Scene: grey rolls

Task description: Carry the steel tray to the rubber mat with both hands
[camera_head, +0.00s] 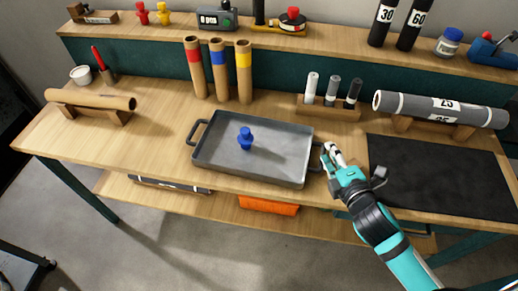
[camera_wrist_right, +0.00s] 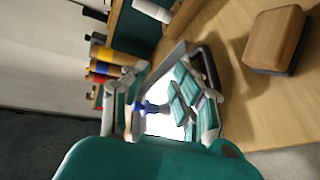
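The grey steel tray (camera_head: 215,160) lies on the wooden bench, left of the black rubber mat (camera_head: 440,178). A blue peg-like piece (camera_head: 246,138) stands in the tray; it also shows between my fingers in the right wrist view (camera_wrist_right: 150,107). The tray has a looped handle at its left end (camera_head: 192,133) and another at its right end. My right gripper (camera_head: 329,152) is at the right handle, which it partly hides. In the wrist view its fingers (camera_wrist_right: 165,100) are spread apart, with the tray beyond them. My left gripper is not in view.
A grey roll (camera_head: 440,108) lies on a cradle behind the mat. A rack with small cylinders (camera_head: 330,105) and upright tubes (camera_head: 218,80) stand behind the tray. A brown roll (camera_head: 90,98) lies at left. The mat is bare. A wooden block (camera_wrist_right: 275,38) shows in the wrist view.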

